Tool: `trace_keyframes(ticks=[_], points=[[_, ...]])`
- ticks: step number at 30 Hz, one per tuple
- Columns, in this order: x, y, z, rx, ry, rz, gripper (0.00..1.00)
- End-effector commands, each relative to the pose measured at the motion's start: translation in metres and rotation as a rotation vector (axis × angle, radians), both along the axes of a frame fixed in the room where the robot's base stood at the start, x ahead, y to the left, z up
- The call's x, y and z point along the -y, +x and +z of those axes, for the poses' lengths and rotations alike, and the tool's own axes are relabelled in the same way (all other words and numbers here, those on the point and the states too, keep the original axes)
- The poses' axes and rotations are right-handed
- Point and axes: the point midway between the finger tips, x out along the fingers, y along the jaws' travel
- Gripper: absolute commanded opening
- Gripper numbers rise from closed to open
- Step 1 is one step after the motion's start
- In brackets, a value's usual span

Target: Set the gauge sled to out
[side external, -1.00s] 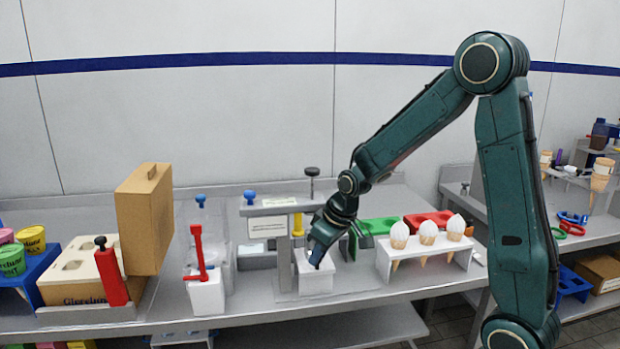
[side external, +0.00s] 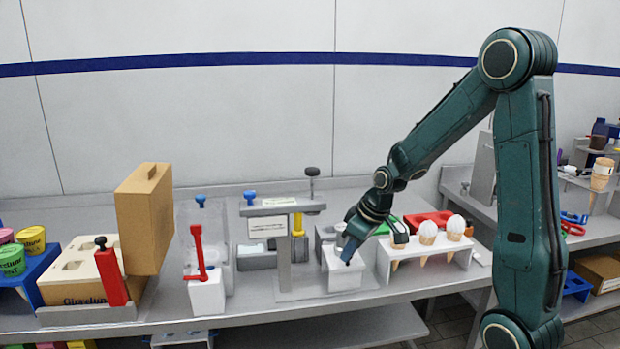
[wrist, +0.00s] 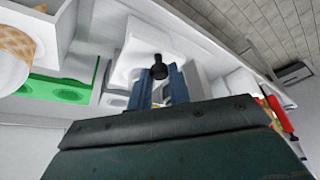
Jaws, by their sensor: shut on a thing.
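The gauge sled (side external: 343,279) is a white block on the grey base plate (side external: 290,294) of the gauge, at the right end of that plate, clear of the gauge post (side external: 284,262). My gripper (side external: 347,259) is over the sled's top, shut on its small dark knob. In the wrist view the black knob (wrist: 158,67) shows at the tips of my blue fingers (wrist: 160,88), with the white sled (wrist: 138,50) beyond. The exact grip on the knob is partly hidden by the fingers.
A white rack (side external: 455,262) with several topped cones stands close to the right of the sled. Green and red trays (side external: 428,218) lie behind it. A red-levered white stand (side external: 207,295) and an open brown box (side external: 145,225) are at left.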

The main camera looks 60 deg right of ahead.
Motion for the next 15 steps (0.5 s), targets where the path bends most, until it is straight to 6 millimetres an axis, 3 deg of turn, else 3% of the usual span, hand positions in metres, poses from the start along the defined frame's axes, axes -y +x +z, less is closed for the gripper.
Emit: trace_keyframes(ticks=[15], points=[[0.029,-0.026,0.001,0.003,-0.005,-0.007,0.0]])
